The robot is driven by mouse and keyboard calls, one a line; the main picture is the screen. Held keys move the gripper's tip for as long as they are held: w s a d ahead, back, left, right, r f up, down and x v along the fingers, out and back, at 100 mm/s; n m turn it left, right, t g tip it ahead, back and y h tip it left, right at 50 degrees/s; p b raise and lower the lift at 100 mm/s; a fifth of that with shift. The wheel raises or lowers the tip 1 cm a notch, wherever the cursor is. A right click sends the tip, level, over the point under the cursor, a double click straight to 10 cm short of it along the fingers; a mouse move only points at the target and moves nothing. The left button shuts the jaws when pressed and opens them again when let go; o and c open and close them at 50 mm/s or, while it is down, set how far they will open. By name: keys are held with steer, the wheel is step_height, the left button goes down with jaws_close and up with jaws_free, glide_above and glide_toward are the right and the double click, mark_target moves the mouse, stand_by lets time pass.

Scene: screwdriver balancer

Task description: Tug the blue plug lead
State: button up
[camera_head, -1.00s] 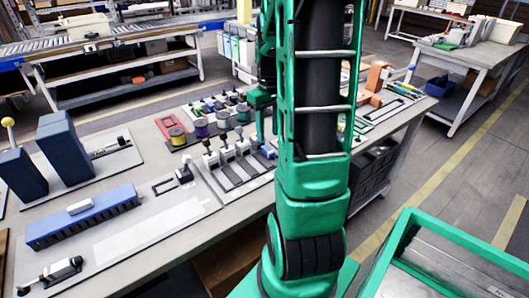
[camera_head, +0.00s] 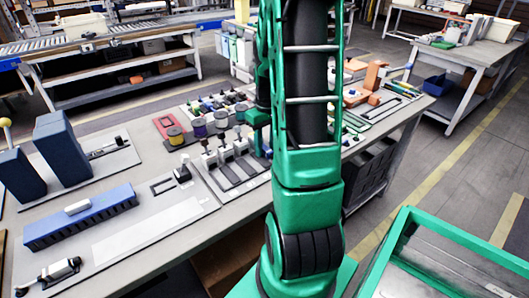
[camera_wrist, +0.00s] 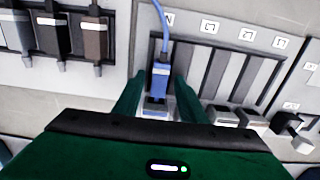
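The blue plug (camera_wrist: 160,82) shows in the wrist view with its blue lead (camera_wrist: 162,22) running up to the top edge. It sits in the left part of a slotted panel, at a light socket block (camera_wrist: 156,110). My gripper (camera_wrist: 159,77) has one green finger on each side of the plug, with a small gap visible on both sides; it looks open. In the head view my gripper (camera_head: 258,118) is a small green shape low over the table, partly hidden by my arm. The blue plug cannot be made out there.
Dark plugs (camera_wrist: 94,40) hang at the left in the wrist view. Grey connectors (camera_wrist: 222,116) and a black-and-white part (camera_wrist: 293,130) lie right of the plug. In the head view, several spools (camera_head: 200,128) and a long blue block (camera_head: 80,217) share the table.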

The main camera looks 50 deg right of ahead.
mark_target(266, 148)
jaws_close()
steer(key=shift+s, duration=0.15)
steer(key=shift+w, duration=0.25)
stand_by(0.8)
jaws_free()
steer(key=shift+r, duration=3.5)
